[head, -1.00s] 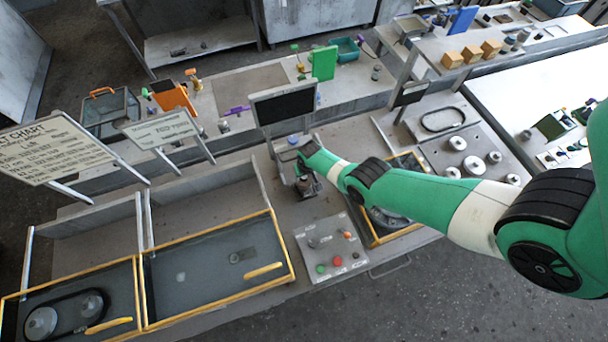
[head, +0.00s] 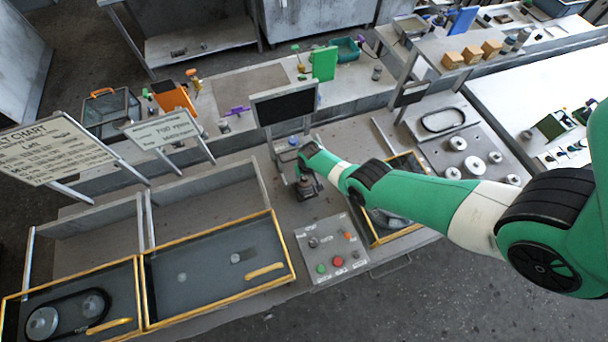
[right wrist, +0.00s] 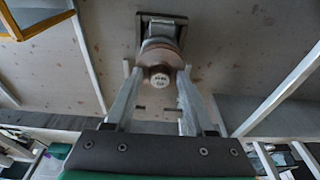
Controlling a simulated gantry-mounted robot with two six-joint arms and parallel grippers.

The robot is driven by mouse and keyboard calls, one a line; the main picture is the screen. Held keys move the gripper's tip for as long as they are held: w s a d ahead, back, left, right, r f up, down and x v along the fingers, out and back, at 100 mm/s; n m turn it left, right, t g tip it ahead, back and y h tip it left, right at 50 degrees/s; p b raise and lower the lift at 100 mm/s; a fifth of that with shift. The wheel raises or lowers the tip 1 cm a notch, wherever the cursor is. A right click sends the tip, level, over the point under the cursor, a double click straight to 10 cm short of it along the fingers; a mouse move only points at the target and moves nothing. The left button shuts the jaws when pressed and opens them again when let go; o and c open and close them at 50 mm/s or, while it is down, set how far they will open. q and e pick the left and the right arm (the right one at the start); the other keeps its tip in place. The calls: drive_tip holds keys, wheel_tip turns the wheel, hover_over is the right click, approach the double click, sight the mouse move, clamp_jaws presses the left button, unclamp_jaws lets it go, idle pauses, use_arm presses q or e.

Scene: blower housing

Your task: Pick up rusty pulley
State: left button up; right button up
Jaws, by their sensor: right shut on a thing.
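The rusty pulley (right wrist: 160,57) shows in the right wrist view as a reddish-brown round part with a pale marked end. It sits between the two metal fingers of my right gripper (right wrist: 160,78), which is shut on it. A squarish metal block (right wrist: 160,22) lies just beyond the pulley. I cannot tell whether the two touch. In the head view my right gripper (head: 306,187) points down at the bench, between the dark upright panel and the button box. The pulley is too small and hidden to make out there. My left gripper is in neither current view.
A button box (head: 332,249) stands in front of my right gripper. A dark panel on posts (head: 284,103) rises behind it. Yellow-framed trays (head: 215,268) lie to the left, and another yellow-framed tray (head: 376,241) lies under my right arm. Sign boards (head: 160,129) stand at the back left.

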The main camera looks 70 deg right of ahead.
drive_tip(key=shift+s+a+f+g+p, duration=0.15)
drive_tip(key=shift+s+a+g+p, duration=0.25)
drive_tip(key=shift+s+a, duration=0.45)
clamp_jaws()
drive_tip(key=shift+s+a+r+p, duration=0.1)
drive_tip(key=shift+s+r+p, duration=0.05)
drive_tip(key=shift+r+p, duration=0.65)
drive_tip(key=shift+r, duration=0.1)
